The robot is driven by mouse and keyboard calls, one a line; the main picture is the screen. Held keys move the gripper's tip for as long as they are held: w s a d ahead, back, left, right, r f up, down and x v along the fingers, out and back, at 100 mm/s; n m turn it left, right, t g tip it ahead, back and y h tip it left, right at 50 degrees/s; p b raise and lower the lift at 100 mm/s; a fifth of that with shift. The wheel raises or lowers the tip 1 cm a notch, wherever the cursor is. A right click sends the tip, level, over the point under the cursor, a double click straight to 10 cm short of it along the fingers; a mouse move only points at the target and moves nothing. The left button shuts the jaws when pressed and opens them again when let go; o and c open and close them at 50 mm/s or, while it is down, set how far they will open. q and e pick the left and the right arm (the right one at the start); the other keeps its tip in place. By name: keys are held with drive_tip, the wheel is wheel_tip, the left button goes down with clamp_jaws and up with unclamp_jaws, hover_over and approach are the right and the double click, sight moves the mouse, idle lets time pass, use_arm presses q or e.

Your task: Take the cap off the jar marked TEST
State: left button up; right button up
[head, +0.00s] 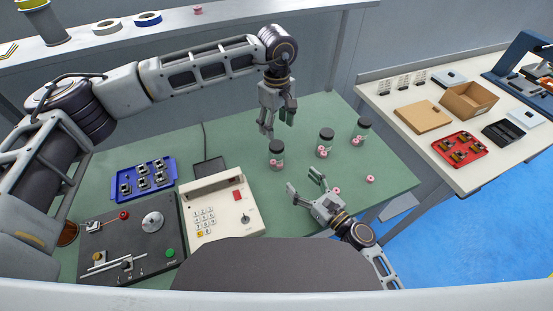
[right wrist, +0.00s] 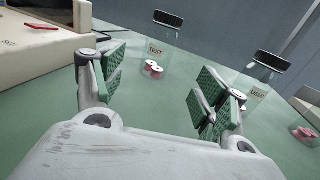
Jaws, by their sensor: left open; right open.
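The jar marked TEST (right wrist: 157,56) stands upright, with a black ridged cap (right wrist: 169,19) on it and reddish-pink spools inside. It appears to be the leftmost jar (head: 277,160) in the head view, beside the beige machine. My left gripper (head: 277,118) points down, open and empty, above and behind that jar, apart from its cap. My right gripper (head: 305,187) is open and empty, low over the table in front of the jars. Its padded fingers (right wrist: 162,88) frame the TEST jar from a distance in the right wrist view.
Two more black-capped jars (head: 325,143) (head: 361,131) stand to the right; one nearby has a label that seems to read USED (right wrist: 258,93). Loose pink spools (head: 370,179) lie at the table's right. The beige keypad machine (head: 222,207) and blue tray (head: 143,178) are left.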

sight(281, 161)
drive_tip(key=shift+x, duration=6.55)
drive_tip(key=c, duration=1.6)
use_arm(q)
drive_tip(key=shift+f, duration=0.15)
use_arm(e)
clamp_jaws()
use_arm(q)
drive_tip(key=shift+d, duration=0.1)
drive_tip(key=m, duration=0.6)
drive_tip(key=shift+m, duration=0.3)
drive_tip(key=m, duration=0.6)
drive_tip(key=shift+m, duration=0.4)
